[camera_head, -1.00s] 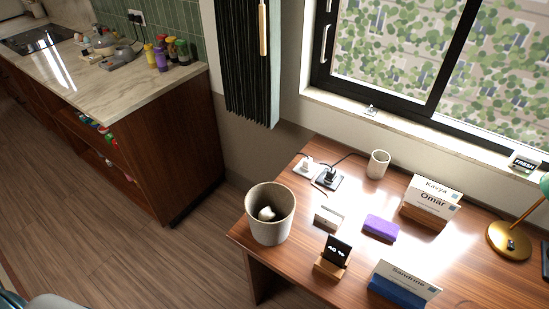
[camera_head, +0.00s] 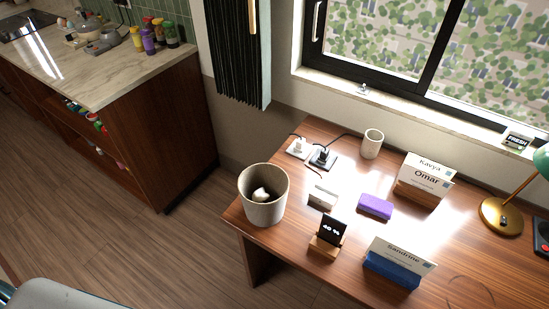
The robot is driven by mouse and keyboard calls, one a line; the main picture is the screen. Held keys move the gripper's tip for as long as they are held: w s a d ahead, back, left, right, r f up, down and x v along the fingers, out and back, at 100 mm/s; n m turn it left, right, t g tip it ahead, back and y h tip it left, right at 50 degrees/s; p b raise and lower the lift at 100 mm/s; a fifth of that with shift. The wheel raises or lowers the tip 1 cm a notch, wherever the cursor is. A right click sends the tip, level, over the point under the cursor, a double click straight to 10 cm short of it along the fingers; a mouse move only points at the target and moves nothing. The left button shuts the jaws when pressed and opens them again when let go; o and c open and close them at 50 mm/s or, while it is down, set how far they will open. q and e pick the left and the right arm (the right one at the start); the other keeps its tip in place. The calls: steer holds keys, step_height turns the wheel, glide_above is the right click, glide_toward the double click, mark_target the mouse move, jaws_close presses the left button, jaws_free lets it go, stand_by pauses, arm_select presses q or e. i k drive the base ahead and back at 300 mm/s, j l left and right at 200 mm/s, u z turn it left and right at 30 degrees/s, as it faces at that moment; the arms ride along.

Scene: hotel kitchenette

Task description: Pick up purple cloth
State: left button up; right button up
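The purple cloth (camera_head: 375,206) is a small folded block lying flat on the wooden desk (camera_head: 450,245). It lies between a small white box (camera_head: 323,196) on its left and the name cards on its right. Nothing touches or covers it. Neither of my grippers shows in the head view.
A grey bin-like pot (camera_head: 263,195) with something white inside stands at the desk's left corner. A small display (camera_head: 331,231), a blue holder with the "Sandrine" card (camera_head: 400,258), "Kavya" and "Omar" cards (camera_head: 425,178), a cup (camera_head: 372,143) and a lamp (camera_head: 501,217) surround the cloth.

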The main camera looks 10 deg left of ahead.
mark_target(383, 208)
steer(key=z, duration=1.2)
steer(key=l+u, duration=0.1)
steer(key=l, duration=0.7)
